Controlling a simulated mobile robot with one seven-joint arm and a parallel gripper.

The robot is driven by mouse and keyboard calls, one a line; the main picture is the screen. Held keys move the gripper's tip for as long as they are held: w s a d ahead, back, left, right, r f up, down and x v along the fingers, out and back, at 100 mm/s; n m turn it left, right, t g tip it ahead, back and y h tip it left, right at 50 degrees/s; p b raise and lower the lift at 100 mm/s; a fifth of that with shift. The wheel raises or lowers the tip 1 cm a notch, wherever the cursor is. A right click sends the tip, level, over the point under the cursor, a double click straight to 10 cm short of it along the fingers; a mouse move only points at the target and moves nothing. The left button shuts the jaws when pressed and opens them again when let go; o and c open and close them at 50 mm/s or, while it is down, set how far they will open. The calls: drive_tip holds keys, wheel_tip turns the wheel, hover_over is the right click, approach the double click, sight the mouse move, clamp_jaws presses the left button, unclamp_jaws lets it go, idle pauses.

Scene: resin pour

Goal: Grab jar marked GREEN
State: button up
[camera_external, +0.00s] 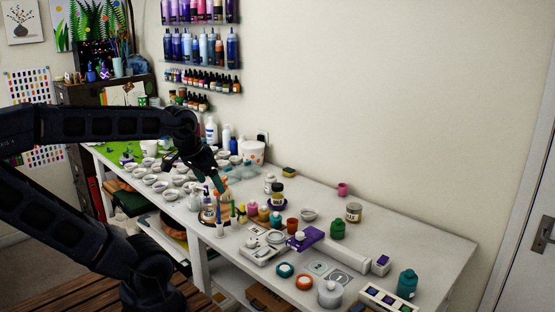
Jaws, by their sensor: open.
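A small green jar (338,230) stands upright on the white table, right of centre. I cannot read a label on it at this size. A larger teal-green jar (407,284) stands near the table's front right corner, and its marking is also unreadable. My gripper (222,190) is over the left middle of the table, above the small cups and bottles, well left of both jars. It is open, and I see nothing held in it. Its fingertips are small and partly lost against the clutter.
A labelled jar (354,212) stands just behind the green jar. A purple-and-white long box (305,238), a white lidded pot (330,294) and a tray of colour squares (385,300) lie nearby. Many white bowls (160,187) crowd the left.

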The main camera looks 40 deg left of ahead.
drive_tip(key=shift+w, duration=0.1)
drive_tip(key=m+g+h, duration=0.2)
drive_tip(key=m+h, duration=0.2)
drive_tip(key=m, duration=0.7)
hover_over(338, 226)
drive_tip(key=a, duration=0.4)
wheel_tip(338, 226, down, 20)
drive_tip(key=shift+s+x, duration=0.2)
drive_tip(key=shift+x, duration=2.25)
drive_tip(key=shift+s+x, duration=0.2)
drive_tip(key=shift+x, duration=2.2)
drive_tip(key=c, duration=1.2)
drive_tip(key=shift+o, duration=0.2)
